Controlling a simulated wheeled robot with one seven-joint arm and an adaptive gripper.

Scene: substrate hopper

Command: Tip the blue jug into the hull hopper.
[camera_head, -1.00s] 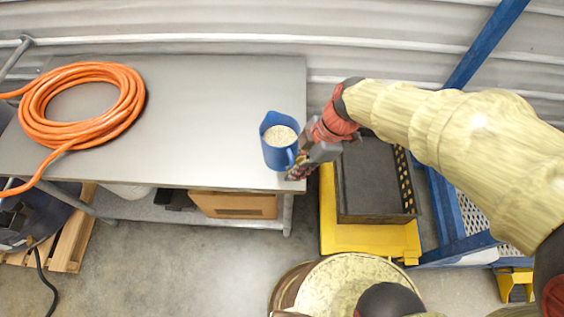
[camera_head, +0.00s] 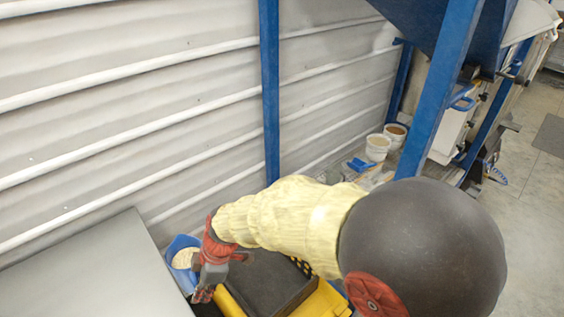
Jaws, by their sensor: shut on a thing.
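The blue jug (camera_head: 173,247) is at the lower left of the head view, by the right edge of the metal table. It looks about upright, and pale grainy material shows inside it. My gripper (camera_head: 203,293) is at the jug's right side and is shut on it; the exact grip is partly hidden by the wrist. A blue hopper (camera_head: 435,22) hangs in a blue frame at the top right, well apart from the jug. Its upper opening is out of view.
The metal table (camera_head: 95,270) fills the lower left. A dark tray (camera_head: 262,283) on a yellow base (camera_head: 322,302) lies below my arm. Blue posts (camera_head: 270,95) stand by the corrugated wall. White buckets (camera_head: 378,147) and a blue scoop (camera_head: 361,165) sit at the back. Open floor (camera_head: 525,190) lies at right.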

